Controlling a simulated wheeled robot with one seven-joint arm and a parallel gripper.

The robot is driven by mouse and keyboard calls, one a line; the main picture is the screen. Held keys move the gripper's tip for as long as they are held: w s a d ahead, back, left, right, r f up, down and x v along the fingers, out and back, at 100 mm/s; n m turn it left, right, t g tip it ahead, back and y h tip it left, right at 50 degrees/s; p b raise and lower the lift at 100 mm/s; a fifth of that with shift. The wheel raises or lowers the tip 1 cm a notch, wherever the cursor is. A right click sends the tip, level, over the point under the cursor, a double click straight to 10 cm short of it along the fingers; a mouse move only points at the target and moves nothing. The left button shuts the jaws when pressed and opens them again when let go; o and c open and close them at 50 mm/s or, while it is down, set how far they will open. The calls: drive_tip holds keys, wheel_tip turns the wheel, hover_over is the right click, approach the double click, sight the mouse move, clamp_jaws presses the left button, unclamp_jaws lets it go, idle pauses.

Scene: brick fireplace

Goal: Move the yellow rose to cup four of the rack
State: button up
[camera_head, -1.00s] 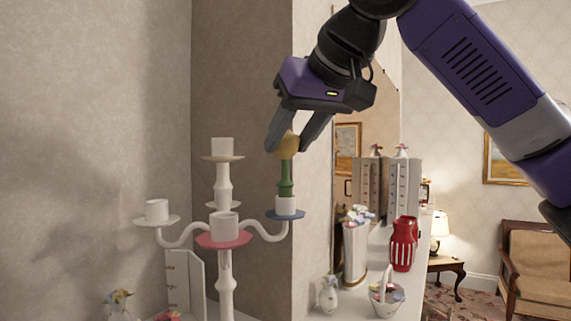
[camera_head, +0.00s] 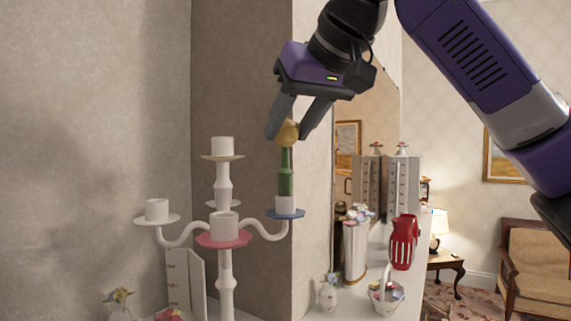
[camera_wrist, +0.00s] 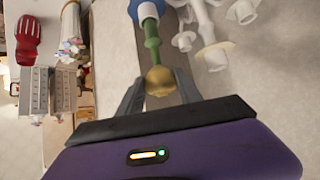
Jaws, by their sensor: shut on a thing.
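The yellow rose (camera_head: 287,132) has a round yellow head on a thick green stem. My gripper (camera_head: 290,136) is shut on its head from above; in the wrist view the head (camera_wrist: 160,81) lies between the fingers. The stem is upright, and its lower end meets the white cup (camera_head: 285,205) on the blue saucer, at the right arm of the white rack (camera_head: 226,285). Whether its tip is inside that cup is hidden. Other rack cups stand at the left (camera_head: 157,209), front middle on a pink saucer (camera_head: 224,226) and top (camera_head: 222,147); they look empty. Cup numbers are not visible.
A wall corner rises close behind the rack. On the shelf to the right stand a white vase of flowers (camera_head: 355,250), a red vase (camera_head: 403,243), a small white basket (camera_head: 386,297) and a small jug (camera_head: 328,293). A folded white card (camera_head: 186,280) stands behind the rack.

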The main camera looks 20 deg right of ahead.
drive_tip(key=shift+r, duration=0.5)
drive_tip(key=shift+r, duration=0.65)
